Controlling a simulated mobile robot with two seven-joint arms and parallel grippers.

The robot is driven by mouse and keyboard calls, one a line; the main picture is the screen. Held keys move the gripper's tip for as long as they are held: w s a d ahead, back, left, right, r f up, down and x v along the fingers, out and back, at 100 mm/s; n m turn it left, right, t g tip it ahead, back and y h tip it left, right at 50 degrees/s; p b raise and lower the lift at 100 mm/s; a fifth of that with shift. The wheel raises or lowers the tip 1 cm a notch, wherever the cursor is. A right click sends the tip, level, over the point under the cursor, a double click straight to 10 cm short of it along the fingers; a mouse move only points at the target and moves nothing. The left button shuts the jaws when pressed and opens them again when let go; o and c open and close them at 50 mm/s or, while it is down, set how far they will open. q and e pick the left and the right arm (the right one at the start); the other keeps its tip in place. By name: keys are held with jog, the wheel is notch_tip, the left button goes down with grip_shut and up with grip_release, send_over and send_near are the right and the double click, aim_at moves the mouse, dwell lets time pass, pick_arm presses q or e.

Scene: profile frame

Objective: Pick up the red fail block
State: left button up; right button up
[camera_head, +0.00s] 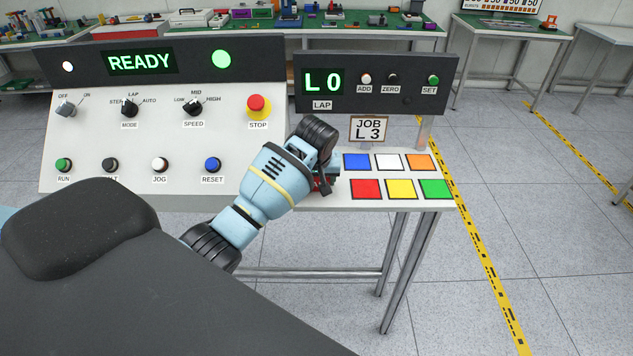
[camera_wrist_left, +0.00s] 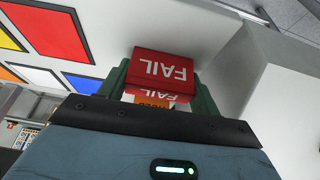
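The red fail block (camera_wrist_left: 160,70) sits between the two dark green fingers of my left gripper (camera_wrist_left: 160,85) in the left wrist view. It fills the gap, with a finger against each side, and its white FAIL lettering appears upside down. In the head view my left gripper (camera_head: 325,182) is at the console shelf, left of the coloured squares. The wrist covers most of the block there, and only a bit of red shows. Whether the block touches the shelf is unclear. My right gripper is out of view.
An orange block (camera_wrist_left: 153,101) shows partly behind the red one. Coloured squares, including a red one (camera_head: 367,189), lie on the shelf to the right. A JOB L3 sign (camera_head: 369,129) stands behind. The console panel (camera_head: 130,140) with knobs and buttons is on the left.

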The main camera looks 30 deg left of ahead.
pick_arm(q)
jog(key=shift+c, duration=1)
jog(key=shift+r, duration=0.15)
jog(key=shift+r, duration=0.65)
notch_tip(320, 180, up, 2)
jog(key=shift+s+r, duration=0.1)
jog(key=shift+s, duration=0.05)
jog(key=s+r, duration=0.1)
jog(key=s, duration=1.4)
jog(key=shift+s+a+r, duration=0.15)
jog(key=shift+s+a, duration=0.2)
